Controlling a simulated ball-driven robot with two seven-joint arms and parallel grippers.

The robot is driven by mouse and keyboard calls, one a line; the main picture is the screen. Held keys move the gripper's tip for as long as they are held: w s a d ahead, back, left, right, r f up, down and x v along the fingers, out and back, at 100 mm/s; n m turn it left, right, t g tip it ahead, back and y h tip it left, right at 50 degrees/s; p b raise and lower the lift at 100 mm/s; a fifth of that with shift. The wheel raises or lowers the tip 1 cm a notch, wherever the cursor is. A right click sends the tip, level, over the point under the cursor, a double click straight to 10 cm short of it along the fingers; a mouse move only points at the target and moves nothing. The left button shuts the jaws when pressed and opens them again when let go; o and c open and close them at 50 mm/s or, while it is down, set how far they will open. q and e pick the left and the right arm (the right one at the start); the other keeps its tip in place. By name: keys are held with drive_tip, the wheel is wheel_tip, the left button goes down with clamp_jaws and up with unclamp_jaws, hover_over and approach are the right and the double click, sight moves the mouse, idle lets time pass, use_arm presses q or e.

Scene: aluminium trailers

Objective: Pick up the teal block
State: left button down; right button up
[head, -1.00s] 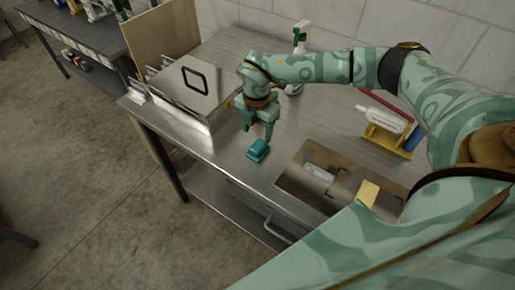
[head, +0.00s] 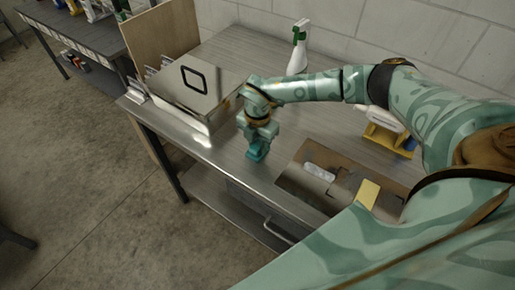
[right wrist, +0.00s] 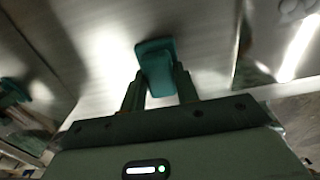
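The teal block (head: 256,154) sits on the metal table near its front edge in the head view. My right gripper (head: 257,146) points down right over it and hides its upper part. In the right wrist view the teal block (right wrist: 157,65) lies between the two fingers of my right gripper (right wrist: 162,80), one close along each side. I cannot tell whether the fingers press on it or stand slightly apart. The block seems to rest on the table. My left gripper is not in view.
A shiny metal box (head: 190,92) stands left of my gripper. A dark tray (head: 295,177) with a white item and a yellow piece (head: 368,193) lies to the right. A spray bottle (head: 298,52) stands behind. A yellow holder (head: 388,140) is at the right.

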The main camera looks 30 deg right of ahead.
drive_tip(key=shift+r, duration=0.6)
drive_tip(key=s+a+r+p, duration=0.1)
drive_tip(key=s+a+r, duration=0.1)
drive_tip(key=s+r, duration=0.4)
drive_tip(key=s+a+r, duration=0.3)
drive_tip(key=s+r, duration=0.2)
drive_tip(key=s, duration=0.2)
drive_tip(key=shift+a+r+p, duration=0.25)
drive_tip(key=shift+r+p, duration=0.1)
drive_tip(key=shift+r, duration=0.05)
